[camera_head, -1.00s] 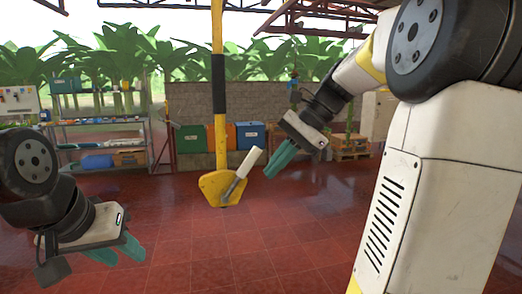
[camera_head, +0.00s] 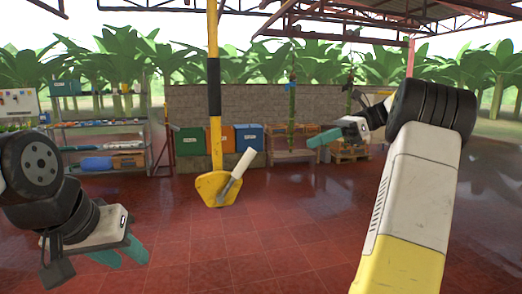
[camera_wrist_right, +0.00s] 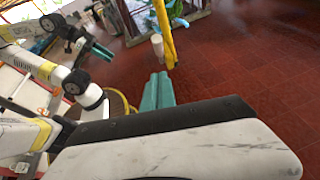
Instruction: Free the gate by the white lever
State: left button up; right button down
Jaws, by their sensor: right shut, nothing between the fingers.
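The white lever (camera_head: 243,165) slants up and to the right from the yellow piece (camera_head: 212,187) at the foot of a hanging yellow pole (camera_head: 214,135). Which part is the gate I cannot tell. In the right wrist view the white lever's end (camera_wrist_right: 157,40) shows beside the yellow pole (camera_wrist_right: 166,25), beyond my fingertips. My right gripper (camera_head: 316,140) is shut and empty, to the right of the lever and apart from it. Its teal fingers (camera_wrist_right: 158,88) are together in the wrist view. My left gripper (camera_head: 123,256) is low at the left, away from the lever; its finger gap is unclear.
A shelf rack (camera_head: 100,140) stands at the back left. A green bin (camera_head: 190,141), an orange bin (camera_head: 220,138) and a blue bin (camera_head: 249,137) stand along a grey wall (camera_head: 320,103). Wooden pallets (camera_head: 350,152) are right of them. The red floor (camera_head: 270,235) is open.

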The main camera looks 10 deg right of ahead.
jog(key=a+r+x, duration=0.1)
jog(key=r+x, duration=0.1)
jog(key=x, duration=1.1)
jog(key=shift+w+r, duration=0.25)
jog(key=shift+r, duration=0.1)
jog(key=a+r+h, duration=0.3)
jog(key=a, duration=0.3)
jog(key=a+r+h, duration=0.3)
jog(key=a+h, duration=0.1)
jog(key=a, duration=0.3)
jog(key=shift+s+n, duration=0.2)
jog(key=shift+n, duration=0.1)
jog(key=shift+a, duration=0.15)
